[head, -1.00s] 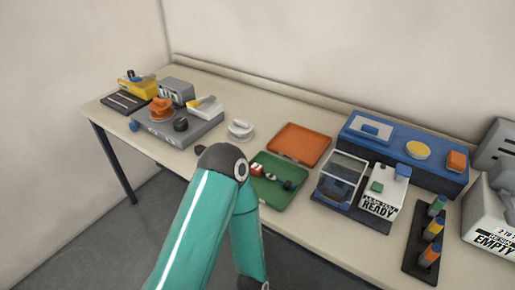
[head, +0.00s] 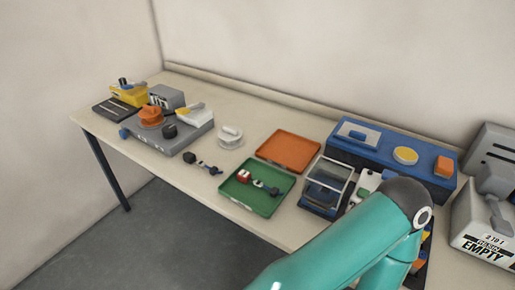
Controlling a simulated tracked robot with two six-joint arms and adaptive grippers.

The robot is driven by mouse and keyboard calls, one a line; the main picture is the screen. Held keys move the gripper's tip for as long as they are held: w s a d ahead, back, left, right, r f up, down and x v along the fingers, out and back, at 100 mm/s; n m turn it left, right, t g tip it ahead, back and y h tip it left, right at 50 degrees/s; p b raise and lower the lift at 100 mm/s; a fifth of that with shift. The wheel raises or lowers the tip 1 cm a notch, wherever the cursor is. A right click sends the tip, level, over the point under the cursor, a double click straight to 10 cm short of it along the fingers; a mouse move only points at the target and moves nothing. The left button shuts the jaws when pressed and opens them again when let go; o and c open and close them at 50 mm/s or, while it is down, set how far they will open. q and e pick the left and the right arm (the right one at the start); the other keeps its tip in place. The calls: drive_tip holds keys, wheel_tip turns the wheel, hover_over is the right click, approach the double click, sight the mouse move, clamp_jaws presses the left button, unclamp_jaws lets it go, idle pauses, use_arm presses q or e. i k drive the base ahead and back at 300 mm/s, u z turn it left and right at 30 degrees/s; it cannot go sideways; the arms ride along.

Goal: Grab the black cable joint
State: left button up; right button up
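Small black parts (head: 190,158) lie on the table left of the green tray, joined by or close to a thin light piece. More small black parts (head: 274,190) lie inside the green tray (head: 262,207), beside a red-and-white piece (head: 243,176). I cannot tell which of these is the black cable joint. A teal link and dark elbow of one of my arms cover the right front of the table, away from these parts. Neither gripper shows.
An orange tray (head: 289,138) lies behind the green one. A clear-lidded box (head: 326,190), a blue unit (head: 425,160) and a grey machine marked EMPTY (head: 480,230) stand to the right. A grey device (head: 190,137) stands at left. A white round part (head: 230,140) stands between.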

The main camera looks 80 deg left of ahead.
sight(189, 157)
drive_tip(key=u, duration=0.35)
drive_tip(key=i, duration=0.1)
drive_tip(key=z, duration=0.7)
drive_tip(key=k, duration=2.15)
drive_tip(key=z, duration=1.05)
drive_tip(key=i, duration=0.1)
drive_tip(key=u, duration=2.65)
drive_tip(key=i, duration=1.15)
